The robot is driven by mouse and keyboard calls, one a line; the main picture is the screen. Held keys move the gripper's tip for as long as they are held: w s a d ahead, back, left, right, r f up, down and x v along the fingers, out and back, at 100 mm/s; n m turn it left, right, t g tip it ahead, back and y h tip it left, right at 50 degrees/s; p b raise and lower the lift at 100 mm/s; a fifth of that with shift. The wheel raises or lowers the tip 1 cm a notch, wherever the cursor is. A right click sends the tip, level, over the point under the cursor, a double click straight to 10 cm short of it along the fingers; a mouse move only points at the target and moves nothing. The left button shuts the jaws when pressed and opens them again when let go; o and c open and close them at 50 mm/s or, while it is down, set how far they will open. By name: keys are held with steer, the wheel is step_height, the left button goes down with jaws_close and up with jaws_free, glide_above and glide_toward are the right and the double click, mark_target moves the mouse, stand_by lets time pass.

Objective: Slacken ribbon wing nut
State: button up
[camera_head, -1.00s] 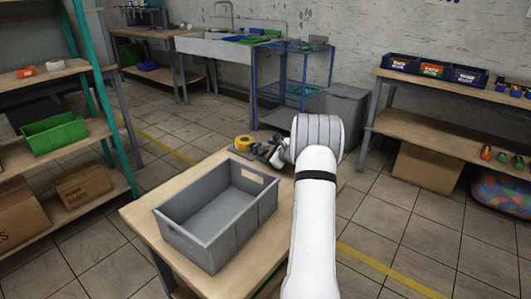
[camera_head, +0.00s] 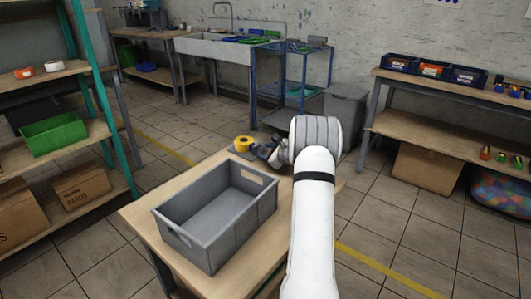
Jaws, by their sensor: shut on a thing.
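My gripper (camera_head: 273,156) is beyond the grey crate, at the far right corner of the wooden table, with my white arm reaching up to it from the bottom. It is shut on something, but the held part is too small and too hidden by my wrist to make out. A yellow ribbon roll (camera_head: 243,143) sits just left of my gripper, on a dark device (camera_head: 243,152) that is mostly blocked from view. The wing nut itself cannot be picked out.
An empty grey crate (camera_head: 180,236) takes up much of the wooden table (camera_head: 150,237). Shelving with a green bin (camera_head: 54,137) stands at left. A bench with labelled bins (camera_head: 434,69) stands at right. A grey cabinet (camera_head: 345,107) stands behind my wrist. Tiled floor is open around the table.

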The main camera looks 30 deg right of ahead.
steer(key=shift+f+b, duration=0.2)
steer(key=shift+b, duration=0.55)
steer(key=shift+f+n+h+b, duration=0.1)
steer(key=shift+n+h+b, duration=0.2)
steer(key=shift+b, duration=0.3)
steer(key=shift+a+r+b, duration=0.1)
steer(key=shift+r+b, duration=0.1)
steer(key=shift+b, duration=0.95)
steer(key=shift+r, duration=0.1)
steer(key=o, duration=1)
steer(key=shift+r+p, duration=0.15)
steer(key=shift+p, duration=1.05)
